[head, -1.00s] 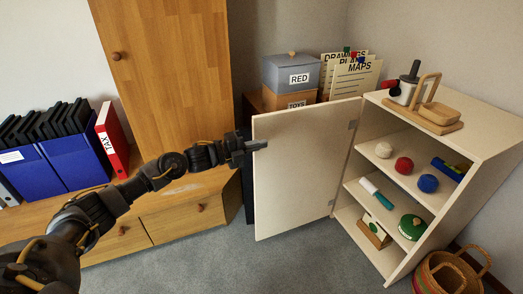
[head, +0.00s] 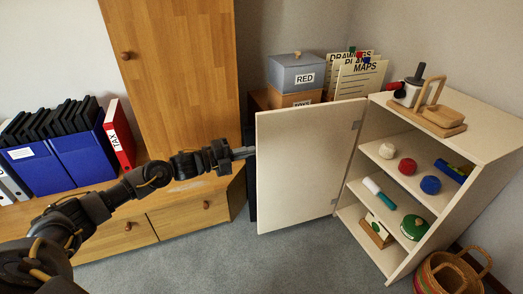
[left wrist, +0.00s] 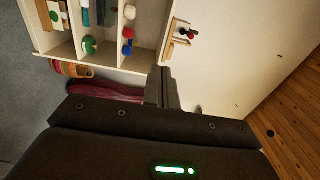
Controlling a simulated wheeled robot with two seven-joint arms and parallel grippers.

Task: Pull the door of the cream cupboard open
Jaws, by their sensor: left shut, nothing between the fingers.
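The cream cupboard (head: 470,130) stands at the right. Its door (head: 305,170) is swung wide open to the left on hinges at the cupboard's left side, with its inner face showing. My left gripper (head: 245,153) is shut and empty, with its tips at the door's free left edge; I cannot tell whether they touch it. In the left wrist view the shut fingers (left wrist: 160,87) show in front of the open cupboard (left wrist: 148,38). My right gripper is not in view.
Shelves hold balls (head: 407,166) and a green round item (head: 414,227). A wooden tray (head: 440,121) sits on top. A basket (head: 447,273) stands at front right. A wooden cabinet (head: 175,80) and drawers (head: 190,215) are at left. The grey carpet (head: 280,262) ahead is clear.

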